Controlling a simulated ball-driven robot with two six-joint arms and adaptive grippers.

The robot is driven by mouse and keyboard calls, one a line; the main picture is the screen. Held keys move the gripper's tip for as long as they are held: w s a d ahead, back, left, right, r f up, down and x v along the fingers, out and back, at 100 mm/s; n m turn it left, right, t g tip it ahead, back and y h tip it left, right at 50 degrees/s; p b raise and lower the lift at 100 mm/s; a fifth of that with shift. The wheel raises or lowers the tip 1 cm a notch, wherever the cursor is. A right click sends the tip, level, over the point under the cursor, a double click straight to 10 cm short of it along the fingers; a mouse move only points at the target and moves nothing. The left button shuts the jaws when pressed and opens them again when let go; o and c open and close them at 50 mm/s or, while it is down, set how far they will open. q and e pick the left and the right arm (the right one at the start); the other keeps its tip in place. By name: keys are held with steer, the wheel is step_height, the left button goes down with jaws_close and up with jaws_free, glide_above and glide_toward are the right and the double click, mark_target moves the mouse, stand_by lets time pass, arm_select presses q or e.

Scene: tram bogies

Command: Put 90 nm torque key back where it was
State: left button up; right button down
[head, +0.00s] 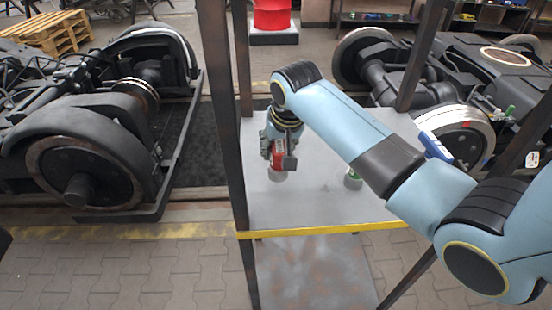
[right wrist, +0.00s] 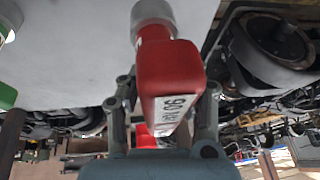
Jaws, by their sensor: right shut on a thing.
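My right gripper (head: 281,150) is over the left part of a grey platform. It is shut on the red 90 Nm torque key (head: 278,157), held roughly upright with its grey socket end down. In the right wrist view the red key (right wrist: 168,75) sits between the fingers of the gripper (right wrist: 168,105), with a white "90" label facing the camera. Its grey end points at the grey surface; I cannot tell whether it touches. A green-and-white item (head: 353,179), perhaps another key, stands on the platform, partly behind my arm. My left gripper is not in view.
The grey platform (head: 310,205) has a yellow front edge (head: 325,230) and dark upright posts (head: 222,100). A blue-and-white item (head: 435,147) shows beside my right forearm. Tram bogies stand left (head: 90,150) and right (head: 455,70). A red drum (head: 271,15) is behind.

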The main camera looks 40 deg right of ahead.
steer(key=shift+f, duration=0.7)
step_height(320, 180, down, 2)
steer(key=shift+f, duration=0.15)
steer(key=shift+w+f, duration=0.1)
steer(key=shift+f, duration=0.1)
steer(key=c, duration=0.9)
jaws_free()
steer(key=shift+f, duration=0.1)
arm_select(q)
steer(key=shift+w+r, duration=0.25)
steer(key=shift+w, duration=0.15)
